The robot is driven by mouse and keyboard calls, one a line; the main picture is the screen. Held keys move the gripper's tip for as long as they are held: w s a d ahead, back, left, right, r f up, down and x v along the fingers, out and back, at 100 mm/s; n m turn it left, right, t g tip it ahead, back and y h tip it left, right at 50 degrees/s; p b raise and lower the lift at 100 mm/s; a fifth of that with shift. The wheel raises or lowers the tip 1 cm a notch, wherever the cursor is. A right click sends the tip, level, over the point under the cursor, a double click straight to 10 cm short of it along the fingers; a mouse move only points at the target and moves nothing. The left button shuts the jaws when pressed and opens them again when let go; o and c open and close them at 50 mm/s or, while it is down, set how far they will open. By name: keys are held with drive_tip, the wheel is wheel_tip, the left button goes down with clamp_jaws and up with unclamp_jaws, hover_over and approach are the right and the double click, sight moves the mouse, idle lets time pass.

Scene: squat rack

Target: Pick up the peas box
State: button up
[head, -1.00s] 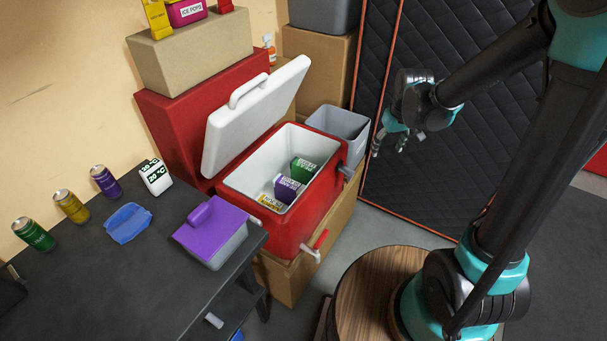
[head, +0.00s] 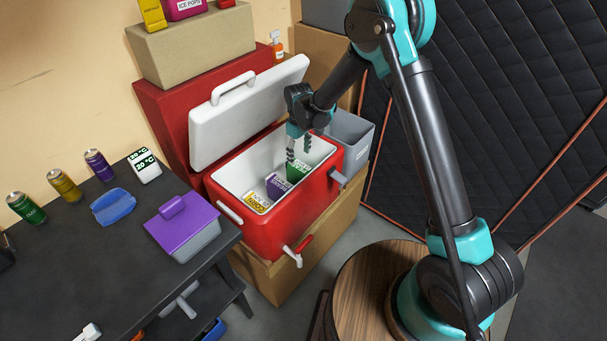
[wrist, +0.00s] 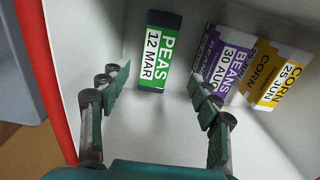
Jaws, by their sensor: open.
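The green peas box (wrist: 158,52), labelled "PEAS 12 MAR", stands inside the open red cooler (head: 273,238). In the head view the peas box (head: 298,171) is the one farthest right in the row, partly behind my gripper. My gripper (head: 298,150) is open and empty at the cooler's opening, pointing down over the peas box. In the wrist view its two fingers (wrist: 160,112) are spread wide, with the peas box beyond and between them, apart from both. The right finger overlaps the purple beans box in the picture.
The purple beans box (wrist: 228,58) and yellow corn box (wrist: 276,75) are beside the peas box. The raised white lid (head: 240,110) is behind the opening. A grey bin (head: 350,137) stands right of the cooler. A dark table (head: 85,260) with cans is at left.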

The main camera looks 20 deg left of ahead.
sight(299, 166)
drive_tip(key=shift+w+a+f, duration=0.1)
drive_tip(key=shift+a+f, duration=0.2)
drive_tip(key=shift+f, duration=0.15)
wheel_tip(299, 166, down, 6)
drive_tip(key=shift+f, duration=0.2)
drive_tip(key=shift+w+d+f, duration=0.1)
drive_tip(key=shift+d+f, duration=0.05)
drive_tip(key=shift+f, duration=0.75)
drive_tip(key=shift+s+d+f, duration=0.1)
drive_tip(key=shift+d+f, duration=0.1)
drive_tip(key=shift+f, duration=0.65)
drive_tip(key=shift+w+d+f, duration=0.1)
drive_tip(key=shift+d+f, duration=0.05)
drive_tip(key=shift+f, duration=0.75)
clamp_jaws()
